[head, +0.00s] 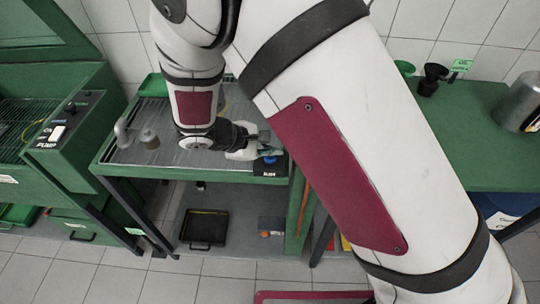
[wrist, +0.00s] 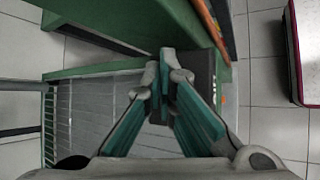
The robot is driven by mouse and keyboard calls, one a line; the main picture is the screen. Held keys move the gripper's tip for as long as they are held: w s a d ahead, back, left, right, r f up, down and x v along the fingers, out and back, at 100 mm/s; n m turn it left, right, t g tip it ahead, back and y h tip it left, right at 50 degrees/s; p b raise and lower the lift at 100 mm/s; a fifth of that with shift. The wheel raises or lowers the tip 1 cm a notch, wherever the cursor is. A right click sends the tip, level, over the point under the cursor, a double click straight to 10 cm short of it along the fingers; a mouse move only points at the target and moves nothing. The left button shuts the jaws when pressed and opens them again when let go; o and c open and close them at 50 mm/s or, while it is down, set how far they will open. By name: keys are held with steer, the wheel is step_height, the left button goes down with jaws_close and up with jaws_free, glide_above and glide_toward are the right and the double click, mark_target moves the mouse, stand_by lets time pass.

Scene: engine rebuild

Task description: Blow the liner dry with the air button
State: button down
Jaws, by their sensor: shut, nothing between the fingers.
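The air button (head: 269,160) is a blue cap on a dark box with a white label, at the right front corner of the green-framed grated bench (head: 180,172). My gripper (head: 266,148) is shut and empty, right at the button. Its fingertips hide part of the button, and I cannot tell whether they touch it. In the wrist view the teal-padded fingers (wrist: 167,72) meet over the dark box (wrist: 203,75); the cap is hidden there. A small brownish cylinder (head: 150,139) stands on the left of the grate beside a pale bent pipe (head: 122,132); I cannot tell which thing is the liner.
A green pump cabinet (head: 75,120) with a switch stands at the left. A black tray (head: 204,228) lies on the lower shelf. My arm hides much of the middle.

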mark_target(271, 159)
steer(key=shift+f, duration=0.55)
stand_by(0.5)
steer(key=shift+r, duration=1)
steer(key=shift+r+p, duration=1.4)
steer(key=shift+r, duration=1.15)
stand_by(0.6)
